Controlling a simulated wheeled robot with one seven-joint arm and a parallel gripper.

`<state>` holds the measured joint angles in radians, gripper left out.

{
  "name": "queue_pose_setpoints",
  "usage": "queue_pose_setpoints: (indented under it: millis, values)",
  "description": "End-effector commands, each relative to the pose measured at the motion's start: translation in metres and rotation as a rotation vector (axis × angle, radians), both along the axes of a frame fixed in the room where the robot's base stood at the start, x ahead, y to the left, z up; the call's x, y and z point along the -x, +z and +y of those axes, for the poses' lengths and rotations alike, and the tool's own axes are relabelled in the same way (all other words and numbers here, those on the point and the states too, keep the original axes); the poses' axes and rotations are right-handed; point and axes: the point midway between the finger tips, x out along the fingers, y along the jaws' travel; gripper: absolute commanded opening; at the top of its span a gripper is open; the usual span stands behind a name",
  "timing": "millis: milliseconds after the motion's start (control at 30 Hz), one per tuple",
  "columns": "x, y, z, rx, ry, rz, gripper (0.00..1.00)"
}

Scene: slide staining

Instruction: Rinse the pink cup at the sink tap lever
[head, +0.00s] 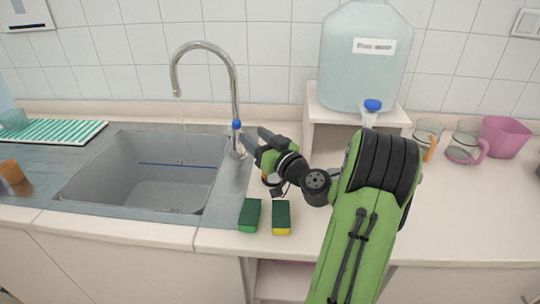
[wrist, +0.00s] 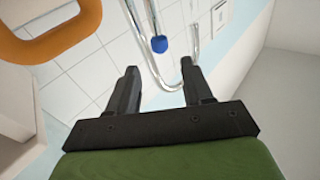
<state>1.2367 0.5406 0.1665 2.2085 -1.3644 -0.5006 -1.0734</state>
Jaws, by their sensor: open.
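A pink cup (head: 507,137) stands upright at the far right of the counter, well away from my gripper. Beside it is a clear mug with a pink handle (head: 483,152); I cannot tell which one the task means. The chrome tap (head: 236,85) arches over the sink (head: 150,165). Its blue-tipped lever (head: 236,124) also shows in the wrist view (wrist: 159,44). My gripper (head: 256,139) is open and empty, pointing at the tap, its fingers (wrist: 158,66) either side of the lever in the wrist view. I cannot tell whether they touch it. A faint line hangs below the spout, perhaps water.
Two sponges (head: 250,215) (head: 281,217) lie in front of my gripper. An orange loop (wrist: 50,40) is close in the wrist view. A water jug (head: 362,75) stands on a white stand (head: 320,105). An orange cup (head: 11,172) and striped mat (head: 55,132) are left.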

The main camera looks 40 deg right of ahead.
Motion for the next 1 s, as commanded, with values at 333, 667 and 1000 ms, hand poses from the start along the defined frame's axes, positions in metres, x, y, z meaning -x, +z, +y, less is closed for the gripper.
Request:
queue_pose_setpoints:
  millis: [333,667,1000]
  values:
    - [0.065,-0.008,0.003,0.002,-0.003,-0.001,0.51]
    - [0.069,-0.006,0.005,0.001,0.001,0.000,0.52]
    - [0.068,-0.006,0.004,0.001,0.001,0.000,0.91]
